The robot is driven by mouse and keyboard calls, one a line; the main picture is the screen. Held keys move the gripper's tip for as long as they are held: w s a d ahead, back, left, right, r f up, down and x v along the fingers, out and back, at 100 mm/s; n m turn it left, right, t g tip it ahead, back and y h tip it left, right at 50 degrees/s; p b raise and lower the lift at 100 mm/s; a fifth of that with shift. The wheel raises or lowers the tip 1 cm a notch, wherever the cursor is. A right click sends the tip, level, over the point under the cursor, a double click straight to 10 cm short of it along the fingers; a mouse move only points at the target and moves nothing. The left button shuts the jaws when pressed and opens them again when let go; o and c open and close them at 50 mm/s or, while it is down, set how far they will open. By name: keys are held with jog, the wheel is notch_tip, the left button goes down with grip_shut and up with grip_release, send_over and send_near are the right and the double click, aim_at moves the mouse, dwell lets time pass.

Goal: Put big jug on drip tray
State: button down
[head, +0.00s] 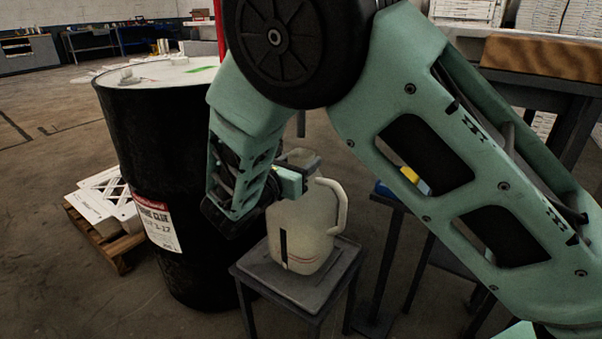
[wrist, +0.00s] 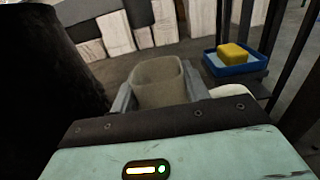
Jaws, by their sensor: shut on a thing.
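The big jug (head: 300,232) is cream-coloured, with a side handle and a dark vertical strip. It is upright over a flat grey square tray (head: 262,268) on top of a small dark stand. Whether its base touches the tray or hangs just above it I cannot tell. My gripper (head: 294,172) is shut on the jug's neck, just under its mouth. In the wrist view, the jug's open mouth (wrist: 158,82) is between my two fingers, with part of the pale handle at the right. My arm hides some of the space behind the jug.
A large black drum (head: 130,130) stands close at the left. A blue tray (wrist: 236,66) with a yellow block (wrist: 233,52) is on another dark stand to the right. White boxes (head: 105,200) lie on a pallet behind the drum. A bench (head: 545,60) is at the far right.

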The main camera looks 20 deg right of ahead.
jog(key=shift+f, duration=1.05)
jog(key=c, duration=0.7)
grip_release()
jog(key=shift+f, duration=0.1)
